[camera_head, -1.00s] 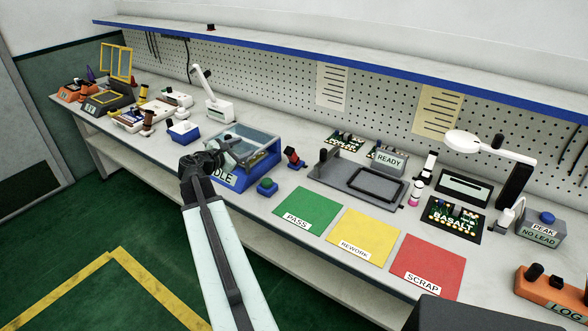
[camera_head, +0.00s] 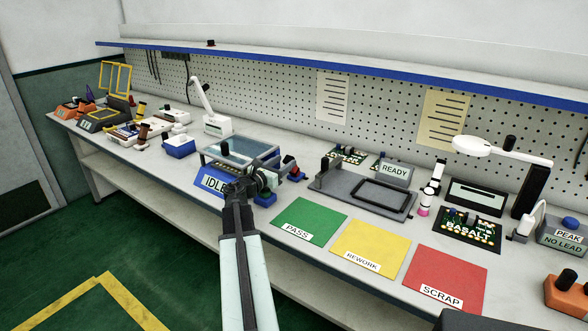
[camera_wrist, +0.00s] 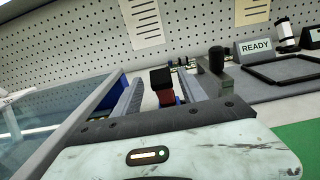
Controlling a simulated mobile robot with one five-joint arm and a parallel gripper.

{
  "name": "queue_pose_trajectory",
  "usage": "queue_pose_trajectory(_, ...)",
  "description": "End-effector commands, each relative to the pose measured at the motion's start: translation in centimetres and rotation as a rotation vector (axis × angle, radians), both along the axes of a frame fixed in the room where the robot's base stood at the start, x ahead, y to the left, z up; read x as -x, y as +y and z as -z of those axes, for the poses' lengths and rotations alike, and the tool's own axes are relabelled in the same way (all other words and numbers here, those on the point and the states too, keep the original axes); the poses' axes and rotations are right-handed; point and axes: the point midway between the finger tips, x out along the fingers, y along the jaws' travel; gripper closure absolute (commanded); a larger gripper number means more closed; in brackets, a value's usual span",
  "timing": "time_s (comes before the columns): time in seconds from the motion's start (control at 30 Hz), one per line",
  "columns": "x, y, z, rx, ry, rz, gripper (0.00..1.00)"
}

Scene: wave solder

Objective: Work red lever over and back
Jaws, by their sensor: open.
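The red lever (camera_head: 292,168) stands on the bench just right of the blue box labelled IDLE (camera_head: 209,181). In the wrist view, the lever's black knob (camera_wrist: 161,78) and short red stem (camera_wrist: 166,97) show between the two finger lines. My gripper (camera_head: 262,180) is open and empty, in front of the IDLE box's right end. It also shows in the wrist view (camera_wrist: 158,92), with its grey fingers on either side of the knob's outline. I cannot tell how far beyond the fingertips the lever is.
A low blue block (camera_head: 265,199) sits close by my gripper. A grey fixture with a black frame (camera_head: 340,187) lies to the right. Green PASS (camera_head: 310,218), yellow REWORK (camera_head: 370,243) and red SCRAP (camera_head: 445,270) mats lie along the front edge.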

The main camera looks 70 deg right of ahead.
Motion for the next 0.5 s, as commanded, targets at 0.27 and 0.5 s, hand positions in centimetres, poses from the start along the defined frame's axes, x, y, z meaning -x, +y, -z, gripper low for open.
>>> queue_pose_trajectory(0.27,1.4,-6.2,0.3,0.0,0.0,0.002,0.51)
queue_pose_trajectory(0.5,1.8,-7.3,0.3,0.0,-0.001,-0.002,0.51)
